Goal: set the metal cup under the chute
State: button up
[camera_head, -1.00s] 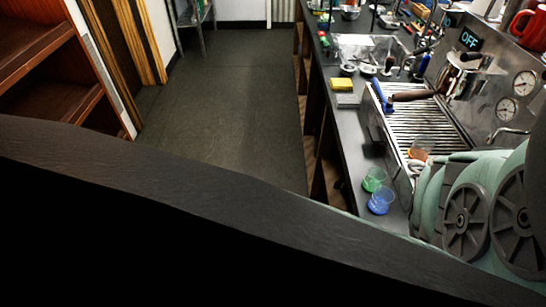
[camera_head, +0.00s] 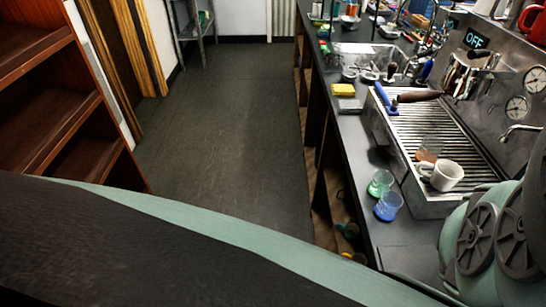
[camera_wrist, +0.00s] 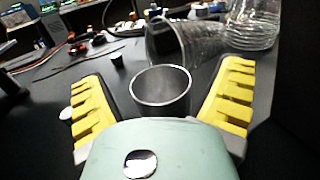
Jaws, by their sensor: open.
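A metal cup (camera_wrist: 162,97), open end up and apparently empty, stands between the yellow-padded fingers of my gripper (camera_wrist: 168,73) in the wrist view. The fingers are spread wide, with a gap on each side of the cup. The cup's lower part is hidden by the mint-green body of my gripper. My gripper does not show in the head view, where only mint-green and dark parts of my arm appear. I cannot make out a chute in either view.
Behind the cup lie a tilted dark see-through vessel (camera_wrist: 183,42) and a clear glass bottle (camera_wrist: 254,22). In the head view, the espresso machine's drip tray (camera_head: 433,126) bears a white cup (camera_head: 446,175). The floor (camera_head: 225,130) is clear.

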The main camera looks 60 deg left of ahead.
jog(key=c, duration=1.4)
